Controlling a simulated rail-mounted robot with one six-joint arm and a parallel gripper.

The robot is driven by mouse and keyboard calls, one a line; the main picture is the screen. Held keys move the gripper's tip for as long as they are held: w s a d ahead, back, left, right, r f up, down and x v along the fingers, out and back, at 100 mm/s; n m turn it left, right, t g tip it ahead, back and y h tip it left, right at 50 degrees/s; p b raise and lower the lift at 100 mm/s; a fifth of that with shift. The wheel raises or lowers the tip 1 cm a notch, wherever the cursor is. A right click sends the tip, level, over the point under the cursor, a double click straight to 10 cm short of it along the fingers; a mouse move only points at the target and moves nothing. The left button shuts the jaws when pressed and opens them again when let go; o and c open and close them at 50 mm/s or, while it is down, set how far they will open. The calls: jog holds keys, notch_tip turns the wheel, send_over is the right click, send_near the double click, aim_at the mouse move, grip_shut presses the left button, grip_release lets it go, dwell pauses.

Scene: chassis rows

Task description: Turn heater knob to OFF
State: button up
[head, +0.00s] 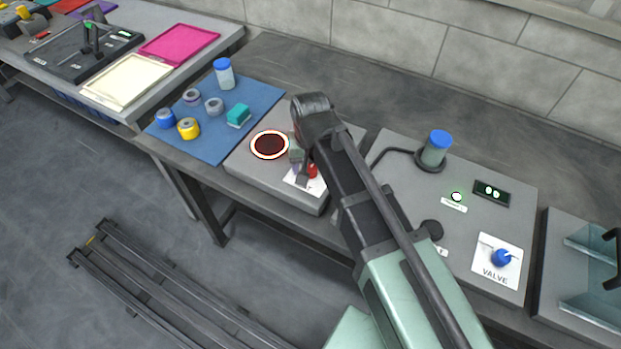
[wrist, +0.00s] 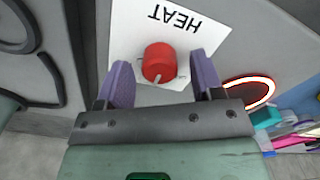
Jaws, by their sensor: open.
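The red heater knob (wrist: 159,63) sits on a white plate marked HEAT (wrist: 190,38) in the wrist view. A small pale pointer shows on the knob's lower right side. My gripper (wrist: 162,80) is open, with one purple finger on each side of the knob and gaps to both. In the head view the knob (head: 312,171) shows as a small red patch beside my gripper (head: 303,176), and my arm hides part of the heater box (head: 268,188). The heater's round plate (head: 269,145) is dark red inside a bright ring.
A blue mat (head: 215,147) with jars and a teal block (head: 238,115) lies left of the heater. To the right is a grey panel with a blue-capped jar (head: 436,148) and a blue valve knob (head: 502,258). Rails (head: 170,290) run along the floor.

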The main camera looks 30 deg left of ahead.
jog(key=shift+f, duration=0.2)
jog(key=c, duration=0.9)
jog(key=shift+n, duration=0.3)
jog(key=n, duration=1.1)
jog(key=shift+n, duration=0.3)
